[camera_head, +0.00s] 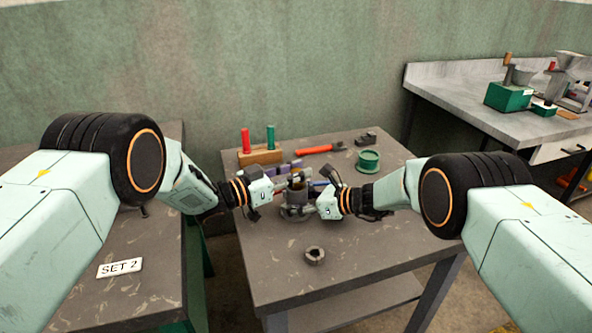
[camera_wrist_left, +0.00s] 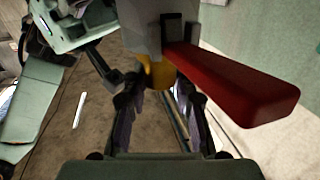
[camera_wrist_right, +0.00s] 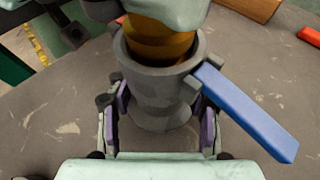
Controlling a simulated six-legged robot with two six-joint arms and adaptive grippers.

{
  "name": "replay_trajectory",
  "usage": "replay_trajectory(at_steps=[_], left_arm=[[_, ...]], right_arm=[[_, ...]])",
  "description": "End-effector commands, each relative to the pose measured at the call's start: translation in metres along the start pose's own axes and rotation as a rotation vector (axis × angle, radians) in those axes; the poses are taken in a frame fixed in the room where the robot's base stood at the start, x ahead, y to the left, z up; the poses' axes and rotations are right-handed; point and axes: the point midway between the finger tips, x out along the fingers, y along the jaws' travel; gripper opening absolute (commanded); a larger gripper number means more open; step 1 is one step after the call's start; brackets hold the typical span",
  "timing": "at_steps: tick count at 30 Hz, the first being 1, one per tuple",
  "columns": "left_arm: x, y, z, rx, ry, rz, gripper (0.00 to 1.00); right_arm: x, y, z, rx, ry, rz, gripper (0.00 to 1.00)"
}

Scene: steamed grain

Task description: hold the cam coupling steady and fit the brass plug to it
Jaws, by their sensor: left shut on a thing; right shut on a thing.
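The grey cam coupling (camera_head: 294,213) stands upright near the middle of the table, with a blue lever (camera_wrist_right: 245,112) and a red lever (camera_wrist_left: 235,88). My right gripper (camera_wrist_right: 163,112) is shut on its body, one finger on each side. The brass plug (camera_wrist_right: 158,42) sits in the coupling's open top, its upper part standing above the rim. My left gripper (camera_head: 281,186) is above and shut on the plug, which shows as a yellow patch in the left wrist view (camera_wrist_left: 157,72). How deep the plug sits is hidden by the rim.
A small grey ring-shaped part (camera_head: 315,256) lies in front of the coupling. The table's front is mostly clear.

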Motion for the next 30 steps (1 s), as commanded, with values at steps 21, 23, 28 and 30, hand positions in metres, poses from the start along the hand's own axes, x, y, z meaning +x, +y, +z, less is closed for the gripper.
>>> replay_trajectory(at_steps=[21, 23, 28, 30], left_arm=[[-0.001, 0.0, 0.001, -0.001, -0.002, 0.0, 0.54], [-0.002, 0.0, 0.001, -0.001, -0.002, -0.001, 0.54], [-0.019, -0.001, 0.0, -0.002, -0.001, -0.004, 0.54], [-0.032, -0.001, 0.0, -0.002, -0.001, -0.004, 0.54]], right_arm=[[0.001, 0.003, -0.006, 0.006, 0.009, 0.005, 0.0], [0.001, 0.003, -0.006, 0.006, 0.009, 0.005, 0.0], [0.001, 0.003, -0.006, 0.006, 0.01, 0.005, 0.0], [0.001, 0.003, -0.006, 0.006, 0.01, 0.005, 0.0]])
